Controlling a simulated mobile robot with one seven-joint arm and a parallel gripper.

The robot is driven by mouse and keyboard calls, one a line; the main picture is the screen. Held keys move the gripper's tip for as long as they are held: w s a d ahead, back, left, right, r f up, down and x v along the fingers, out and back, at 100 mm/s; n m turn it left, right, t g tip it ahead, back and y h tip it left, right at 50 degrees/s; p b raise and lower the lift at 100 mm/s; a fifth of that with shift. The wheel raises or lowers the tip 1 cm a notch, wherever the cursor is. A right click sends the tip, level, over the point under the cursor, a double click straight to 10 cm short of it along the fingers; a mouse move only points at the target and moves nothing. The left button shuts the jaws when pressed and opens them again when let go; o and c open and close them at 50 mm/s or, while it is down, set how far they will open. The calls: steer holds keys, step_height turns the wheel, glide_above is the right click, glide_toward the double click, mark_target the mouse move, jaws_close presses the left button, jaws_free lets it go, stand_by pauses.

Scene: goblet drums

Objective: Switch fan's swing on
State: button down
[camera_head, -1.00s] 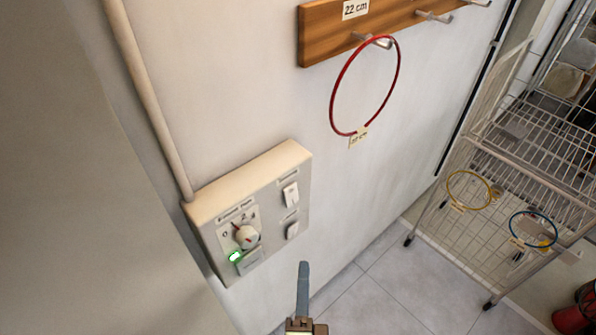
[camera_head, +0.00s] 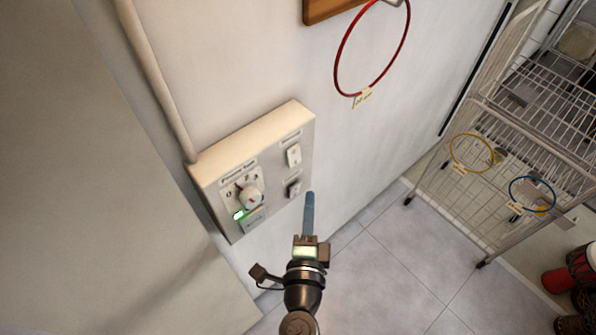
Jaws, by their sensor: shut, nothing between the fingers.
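A beige control box (camera_head: 250,165) is mounted on the wall. Its left part has a round white knob (camera_head: 249,197) with a red mark, under a label, and a lit green lamp (camera_head: 239,214). Its right part has an upper white rocker switch (camera_head: 293,155) and a lower rocker switch (camera_head: 294,188), each under a small label too small to read. The lower switch looks darker. My gripper (camera_head: 309,198) is shut and empty, its slim blue-grey fingers pointing up in the picture, just right of the lower switch. I cannot tell whether it touches the box.
A conduit (camera_head: 160,85) runs up from the box. A red hoop (camera_head: 341,72) hangs from a wooden peg rail (camera_head: 325,9). A white wire rack (camera_head: 478,215) with yellow and blue hoops stands at right, near red drums (camera_head: 572,270). The tiled floor (camera_head: 385,285) between is clear.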

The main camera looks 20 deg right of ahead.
mark_target(298, 163)
steer(key=w, duration=0.5)
steer(key=w+f, duration=0.1)
steer(key=w, duration=0.2)
steer(key=shift+d, duration=0.3)
steer(key=shift+w+a+f, duration=0.1)
steer(key=shift+w, duration=0.2)
